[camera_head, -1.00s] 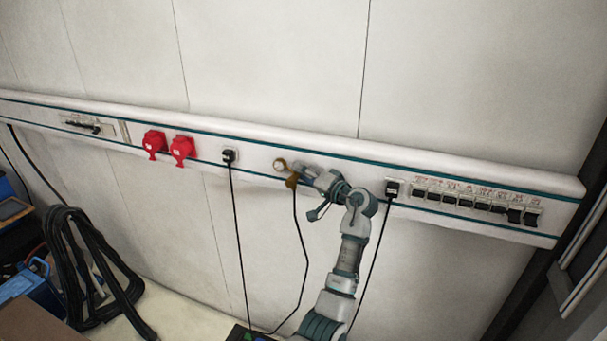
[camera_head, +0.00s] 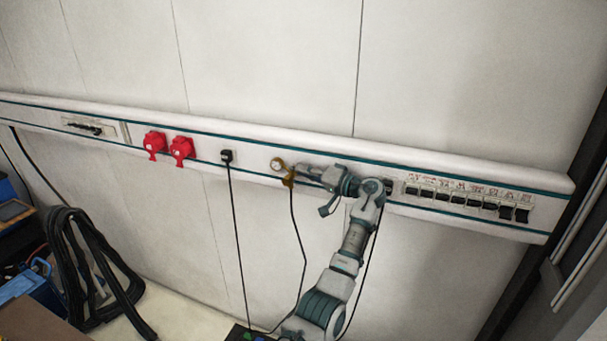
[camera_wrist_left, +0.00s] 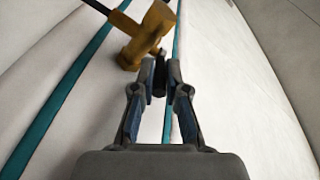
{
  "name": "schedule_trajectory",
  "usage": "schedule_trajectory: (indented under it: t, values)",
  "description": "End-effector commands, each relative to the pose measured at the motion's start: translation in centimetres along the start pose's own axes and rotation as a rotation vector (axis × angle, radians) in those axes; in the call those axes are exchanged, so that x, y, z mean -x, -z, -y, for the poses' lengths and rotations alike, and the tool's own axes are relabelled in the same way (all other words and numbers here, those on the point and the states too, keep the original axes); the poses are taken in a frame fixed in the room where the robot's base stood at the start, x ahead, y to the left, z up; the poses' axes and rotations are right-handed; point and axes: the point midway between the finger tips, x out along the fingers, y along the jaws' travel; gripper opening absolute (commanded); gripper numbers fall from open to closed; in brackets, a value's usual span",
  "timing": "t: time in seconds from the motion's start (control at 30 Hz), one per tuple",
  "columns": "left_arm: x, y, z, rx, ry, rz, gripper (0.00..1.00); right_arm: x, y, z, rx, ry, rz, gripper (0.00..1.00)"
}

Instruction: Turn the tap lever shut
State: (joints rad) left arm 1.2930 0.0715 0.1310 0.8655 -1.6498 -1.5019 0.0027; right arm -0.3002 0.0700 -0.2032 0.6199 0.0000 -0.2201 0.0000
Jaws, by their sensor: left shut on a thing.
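The brass tap (camera_head: 289,178) is on the white wall rail, beside a round gauge, with a dark hose at it. It also shows as a yellow-brown body in the left wrist view (camera_wrist_left: 147,38). My left gripper (camera_head: 303,170) is right of the tap, close against it. In the left wrist view my left gripper (camera_wrist_left: 163,70) has its fingertips drawn together on the dark tap lever (camera_wrist_left: 160,72), just below the brass body. The fingers hide most of the lever, so its exact angle is hard to tell. My right gripper is not in view.
Two red sockets (camera_head: 181,149) and a black plug (camera_head: 227,156) sit on the rail left of the tap. A row of black switches (camera_head: 473,201) is to the right. Dark hose coils (camera_head: 90,260) hang at the left. The wall above the rail is clear.

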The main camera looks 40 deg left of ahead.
Motion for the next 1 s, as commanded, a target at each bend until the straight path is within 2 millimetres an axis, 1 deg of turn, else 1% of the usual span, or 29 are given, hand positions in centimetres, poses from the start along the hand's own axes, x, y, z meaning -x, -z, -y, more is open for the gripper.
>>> schedule_trajectory:
  t: [0.03, 0.2, 0.5, 0.53, 0.57, 0.6, 0.63, 0.9, 1.0]
  values:
    - [0.02, 0.33, 0.09, 0.0, 0.009, 0.007, 0.0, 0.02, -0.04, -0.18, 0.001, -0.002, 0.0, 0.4]
    - [-0.01, 0.27, 0.06, 0.003, 0.033, 0.037, 0.0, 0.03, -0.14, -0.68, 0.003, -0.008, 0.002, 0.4]
    - [-0.02, 0.16, 0.05, 0.004, 0.034, 0.042, 0.0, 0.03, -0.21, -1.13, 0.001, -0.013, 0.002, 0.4]
    - [-0.02, 0.15, 0.05, 0.003, 0.034, 0.042, 0.15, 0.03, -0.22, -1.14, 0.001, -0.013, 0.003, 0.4]
    - [-0.02, 0.15, 0.05, 0.003, 0.034, 0.042, 0.23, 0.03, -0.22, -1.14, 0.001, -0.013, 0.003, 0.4]
    - [-0.02, 0.14, 0.04, 0.003, 0.034, 0.042, 0.33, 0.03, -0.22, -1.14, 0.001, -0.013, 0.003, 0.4]
    - [-0.03, 0.13, 0.04, 0.003, 0.034, 0.043, 0.38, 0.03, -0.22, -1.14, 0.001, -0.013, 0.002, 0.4]
    - [-0.01, 0.01, 0.08, 0.002, 0.034, 0.045, 0.38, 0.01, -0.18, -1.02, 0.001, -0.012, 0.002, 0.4]
    - [0.66, 0.07, 0.02, 0.002, 0.033, 0.045, 0.38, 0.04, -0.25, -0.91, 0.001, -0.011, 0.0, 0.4]
